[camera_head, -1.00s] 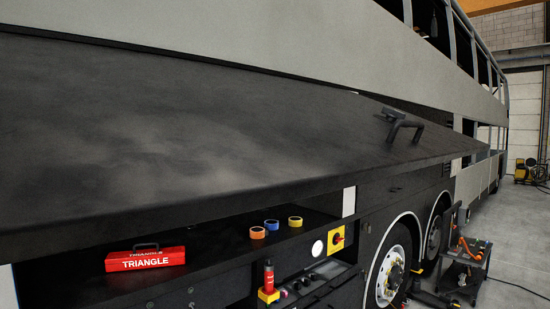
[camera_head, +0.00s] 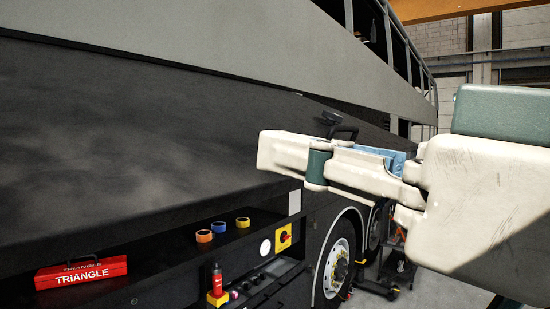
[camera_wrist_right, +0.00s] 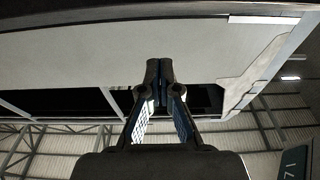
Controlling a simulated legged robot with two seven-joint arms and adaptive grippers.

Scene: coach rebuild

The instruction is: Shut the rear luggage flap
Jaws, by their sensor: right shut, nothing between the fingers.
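The rear luggage flap (camera_head: 130,140) is a large dark panel on the side of the coach, standing open above a lit compartment. A black handle (camera_head: 343,131) sits near its far end. My right gripper (camera_head: 268,153) comes in from the right in front of the flap, its fingers shut and empty, pointing left. It appears just below and in front of the handle; I cannot tell if it touches the flap. In the right wrist view the fingertips (camera_wrist_right: 158,70) are together, with the grey coach side behind. My left gripper is not in view.
A red TRIANGLE box (camera_head: 82,272) and several tape rolls (camera_head: 204,236) are on the compartment ledge. Coach wheels (camera_head: 336,266) and a tool cart (camera_head: 396,268) stand beyond.

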